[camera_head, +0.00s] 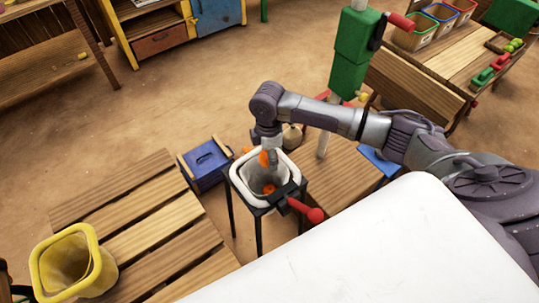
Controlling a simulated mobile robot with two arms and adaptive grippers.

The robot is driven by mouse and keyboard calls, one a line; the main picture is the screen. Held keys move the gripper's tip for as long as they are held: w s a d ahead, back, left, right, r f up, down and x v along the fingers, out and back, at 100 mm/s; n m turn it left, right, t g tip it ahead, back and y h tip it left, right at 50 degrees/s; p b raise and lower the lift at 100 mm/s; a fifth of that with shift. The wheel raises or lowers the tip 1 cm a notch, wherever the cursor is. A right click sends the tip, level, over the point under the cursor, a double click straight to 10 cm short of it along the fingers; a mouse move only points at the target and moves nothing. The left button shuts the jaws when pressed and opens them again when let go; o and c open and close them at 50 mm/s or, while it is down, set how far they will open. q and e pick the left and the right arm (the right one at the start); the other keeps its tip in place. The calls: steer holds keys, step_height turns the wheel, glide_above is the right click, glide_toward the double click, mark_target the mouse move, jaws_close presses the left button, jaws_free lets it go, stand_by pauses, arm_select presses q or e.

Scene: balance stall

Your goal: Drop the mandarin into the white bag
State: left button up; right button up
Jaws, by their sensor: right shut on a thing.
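The white bag (239,181) hangs open in a dark-legged stand, in the middle of the view. My right gripper (268,157) reaches down over the bag's opening from the upper right. It is shut on the orange mandarin (264,159), which is partly hidden by the fingers and sits at about the height of the bag's far rim. Another orange spot (268,188) shows lower, inside the bag; I cannot tell what it is. My left gripper is not in view.
A black clamp with a red handle (306,210) sits at the bag's near right edge. A blue box (206,160) stands left of it. A yellow bag (92,243) stands on a slatted wooden table (150,213). A green post (352,60) rises behind my arm.

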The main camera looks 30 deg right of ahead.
steer(key=o, duration=1.3)
steer(key=shift+c, duration=0.2)
step_height(320, 180, up, 12)
steer(key=shift+w, duration=0.3)
